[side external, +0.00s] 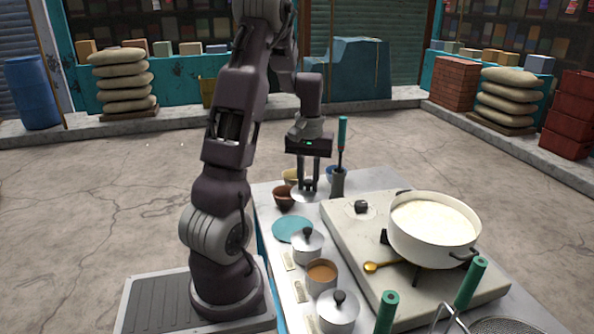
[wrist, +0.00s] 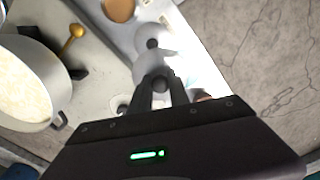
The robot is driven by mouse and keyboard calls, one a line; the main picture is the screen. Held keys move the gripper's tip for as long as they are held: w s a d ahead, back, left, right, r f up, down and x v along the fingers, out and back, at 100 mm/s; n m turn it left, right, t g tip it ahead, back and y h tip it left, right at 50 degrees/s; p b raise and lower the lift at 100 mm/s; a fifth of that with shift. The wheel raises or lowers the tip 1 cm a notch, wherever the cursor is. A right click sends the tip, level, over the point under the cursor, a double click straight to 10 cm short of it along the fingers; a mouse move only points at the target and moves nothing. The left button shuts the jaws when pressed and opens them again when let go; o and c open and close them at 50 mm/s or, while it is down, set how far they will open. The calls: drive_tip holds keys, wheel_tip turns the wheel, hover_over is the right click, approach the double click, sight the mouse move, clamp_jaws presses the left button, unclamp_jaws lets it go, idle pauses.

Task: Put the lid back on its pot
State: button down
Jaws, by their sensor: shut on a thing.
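My gripper (side external: 308,187) is shut on the knob of a silver lid (side external: 307,197), near the far end of the work table. I cannot tell whether this lid touches the table. In the wrist view the fingers (wrist: 163,90) are close together, and glare blurs the lid. An uncovered small metal pot (side external: 322,288) with orange-brown contents stands nearer the camera; its contents also show at the top of the wrist view (wrist: 118,9). Lidded pots stand on either side of it: one beyond it (side external: 307,246) and one nearer the camera (side external: 338,312).
A teal disc (side external: 292,229) lies beyond the small pots. A brown bowl (side external: 284,198) and a dark holder (side external: 338,183) with a teal-handled tool flank the held lid. A large white pot of milk (side external: 433,240) and a golden spoon (side external: 382,267) occupy the stove slab (side external: 350,235).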

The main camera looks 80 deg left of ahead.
drive_tip(key=d+m, duration=1.2)
drive_tip(key=d, duration=0.2)
wheel_tip(320, 180, down, 11)
drive_tip(key=s, duration=0.1)
drive_tip(key=shift+d+m, duration=0.3)
drive_tip(key=shift+d, duration=0.15)
drive_tip(key=shift+f, duration=0.55)
drive_tip(key=c, duration=1.1)
unclamp_jaws()
drive_tip(key=shift+c, duration=0.2)
wheel_tip(320, 180, up, 7)
